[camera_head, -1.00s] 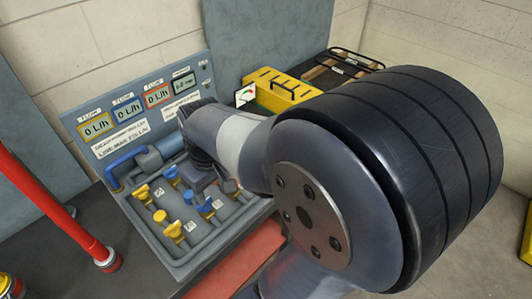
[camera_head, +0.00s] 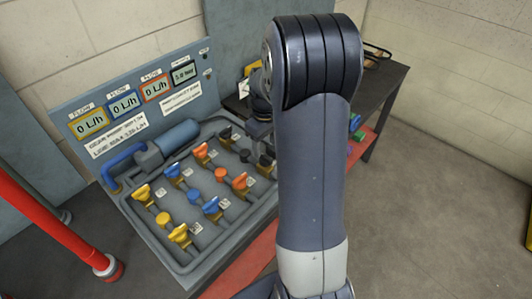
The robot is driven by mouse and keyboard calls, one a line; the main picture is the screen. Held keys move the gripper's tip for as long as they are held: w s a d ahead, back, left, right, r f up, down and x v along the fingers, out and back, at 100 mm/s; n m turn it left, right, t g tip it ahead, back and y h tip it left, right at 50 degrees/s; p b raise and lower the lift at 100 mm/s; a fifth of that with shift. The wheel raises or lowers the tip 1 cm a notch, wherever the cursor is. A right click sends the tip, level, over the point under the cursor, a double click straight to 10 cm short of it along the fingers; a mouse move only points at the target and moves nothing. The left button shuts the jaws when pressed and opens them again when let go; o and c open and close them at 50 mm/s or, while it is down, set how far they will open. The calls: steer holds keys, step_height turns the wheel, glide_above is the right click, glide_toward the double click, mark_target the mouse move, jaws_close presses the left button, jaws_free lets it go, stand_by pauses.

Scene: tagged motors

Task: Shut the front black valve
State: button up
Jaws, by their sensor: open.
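The valve panel holds yellow, blue, orange and black valves in rows. The front black valve (camera_head: 266,162) is at the right end of the front row, close to the left edge of my arm in the picture. Its handle position is hard to make out. Another black valve (camera_head: 226,135) is at the back of the black row, with a round black fitting (camera_head: 245,155) between the two. My gripper (camera_head: 259,130) shows as a small dark part left of my arm, above the black row. It is open and largely hidden; I cannot tell whether it touches anything.
The panel's upright board (camera_head: 130,95) carries several displays; three flow displays read 0 L/h. A blue-grey cylinder (camera_head: 178,135) lies behind the valves. A red pole (camera_head: 50,228) stands at the left. A dark table (camera_head: 385,85) is behind my arm.

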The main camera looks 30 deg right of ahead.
mark_target(265, 156)
step_height(265, 156, down, 5)
stand_by(0.3)
steer(key=c, duration=1)
steer(key=shift+o, duration=0.2)
